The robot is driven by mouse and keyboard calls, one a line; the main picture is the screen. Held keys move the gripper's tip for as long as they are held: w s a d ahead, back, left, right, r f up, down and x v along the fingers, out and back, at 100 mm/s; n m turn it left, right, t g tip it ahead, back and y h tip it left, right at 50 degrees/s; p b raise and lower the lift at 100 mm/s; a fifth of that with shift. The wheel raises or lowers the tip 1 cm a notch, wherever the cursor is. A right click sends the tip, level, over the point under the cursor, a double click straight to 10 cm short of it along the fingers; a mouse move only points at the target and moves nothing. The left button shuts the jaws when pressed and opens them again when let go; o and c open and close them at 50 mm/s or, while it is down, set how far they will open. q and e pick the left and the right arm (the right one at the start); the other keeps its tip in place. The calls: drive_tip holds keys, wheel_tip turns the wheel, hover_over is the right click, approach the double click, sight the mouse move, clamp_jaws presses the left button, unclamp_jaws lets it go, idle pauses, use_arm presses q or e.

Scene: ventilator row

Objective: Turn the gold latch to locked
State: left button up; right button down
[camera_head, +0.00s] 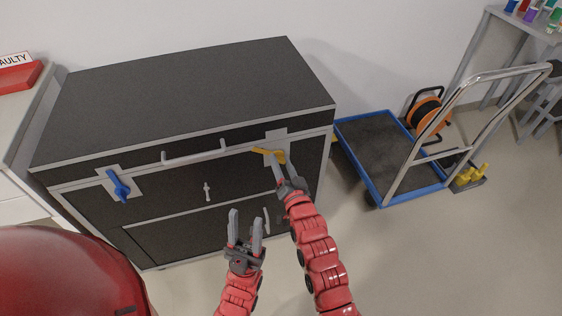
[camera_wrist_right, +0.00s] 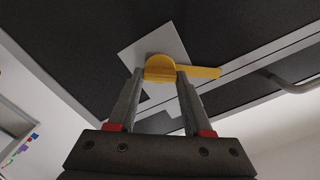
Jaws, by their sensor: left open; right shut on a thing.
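The gold latch (camera_head: 268,152) is on a light plate at the right end of the black cabinet's front, just under its top. In the right wrist view the gold latch (camera_wrist_right: 204,72) has a round hub and a flat arm pointing right. My right gripper (camera_head: 277,160) is at the latch, and in its wrist view the fingers (camera_wrist_right: 158,76) are shut on the hub, one on each side. My left gripper (camera_head: 246,220) is open and empty, in front of the cabinet and apart from it.
A blue latch (camera_head: 118,186) is on the cabinet's (camera_head: 190,90) left front. A red tray (camera_head: 18,78) lies on the left bench.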

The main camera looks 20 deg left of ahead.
drive_tip(key=m, duration=0.2)
drive_tip(key=m+b, duration=0.1)
drive_tip(key=shift+f+m, duration=0.25)
drive_tip(key=shift+m, duration=0.15)
drive_tip(key=m+b, duration=0.1)
drive_tip(key=m, duration=0.1)
drive_tip(key=shift+w+d+m, duration=0.1)
drive_tip(key=shift+m, duration=0.2)
drive_tip(key=shift+r+m+b, duration=0.1)
drive_tip(key=shift+m+b, duration=0.45)
drive_tip(key=shift+m, duration=1.75)
drive_tip(key=shift+c, duration=1.6)
unclamp_jaws()
drive_tip(key=v, duration=1.7)
drive_tip(key=shift+p, duration=0.45)
